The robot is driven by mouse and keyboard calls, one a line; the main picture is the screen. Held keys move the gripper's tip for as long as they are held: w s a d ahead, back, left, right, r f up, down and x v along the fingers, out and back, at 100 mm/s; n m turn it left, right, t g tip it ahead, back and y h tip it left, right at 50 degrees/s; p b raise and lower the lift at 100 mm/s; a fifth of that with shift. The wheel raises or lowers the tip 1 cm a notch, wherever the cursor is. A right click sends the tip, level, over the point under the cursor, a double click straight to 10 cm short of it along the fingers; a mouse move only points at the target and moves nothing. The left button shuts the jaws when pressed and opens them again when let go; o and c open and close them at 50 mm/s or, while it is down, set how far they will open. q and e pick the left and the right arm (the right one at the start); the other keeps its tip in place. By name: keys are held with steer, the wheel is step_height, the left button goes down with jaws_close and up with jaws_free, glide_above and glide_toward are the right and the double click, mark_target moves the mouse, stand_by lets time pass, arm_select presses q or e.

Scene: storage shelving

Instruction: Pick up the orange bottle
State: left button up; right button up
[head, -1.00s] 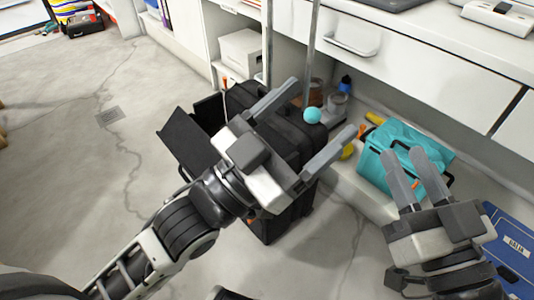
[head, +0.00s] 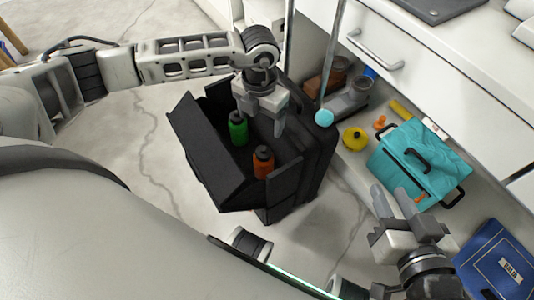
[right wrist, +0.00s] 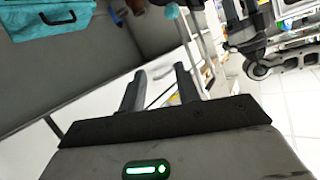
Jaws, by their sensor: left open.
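The orange bottle (head: 263,162) stands in an open black case (head: 222,184) in the head view, near the case's right end. It has a dark cap. A green bottle (head: 238,128) stands behind it in the same case. My left gripper (head: 262,116) is over the case, pointing down, open and empty. It is above and behind the orange bottle and close to the green one, apart from the orange one. My right gripper (head: 390,192) is open and empty, in front of the turquoise bag; its two separated fingers also show in the right wrist view (right wrist: 160,82).
The turquoise bag (head: 408,145) sits on the low shelf, with a yellow object (head: 355,138) beside it. A blue case (head: 497,262) lies at lower right. White drawers (head: 450,60) overhang the shelf. A thin pole ends in a light blue ball (head: 324,118) beside the black case.

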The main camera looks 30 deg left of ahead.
mark_target(263, 149)
arm_select(q)
step_height(263, 149, down, 9)
steer(key=b, duration=0.2)
steer(key=shift+s+d+r+b, duration=0.1)
steer(key=shift+s+d+b, duration=0.05)
steer(key=shift+b, duration=0.2)
steer(key=shift+f, duration=0.45)
step_height(263, 149, down, 3)
steer(key=shift+d+r+b, duration=0.1)
steer(key=shift+r+b, duration=0.05)
steer(key=shift+b, duration=0.8)
steer(key=f, duration=0.1)
steer(key=f+b, duration=0.1)
steer(key=shift+w+f, duration=0.2)
steer(key=shift+f, duration=0.1)
steer(key=shift+r, duration=0.1)
arm_select(e)
steer(key=shift+w+a+r+m+t+y, duration=0.2)
steer(key=shift+a+r+m+t+y, duration=0.7)
steer(key=shift+r+y, duration=0.15)
steer(key=shift+r, duration=0.1)
arm_select(q)
steer(key=c, duration=1.5)
steer(key=shift+c, duration=0.3)
steer(key=shift+r, duration=0.15)
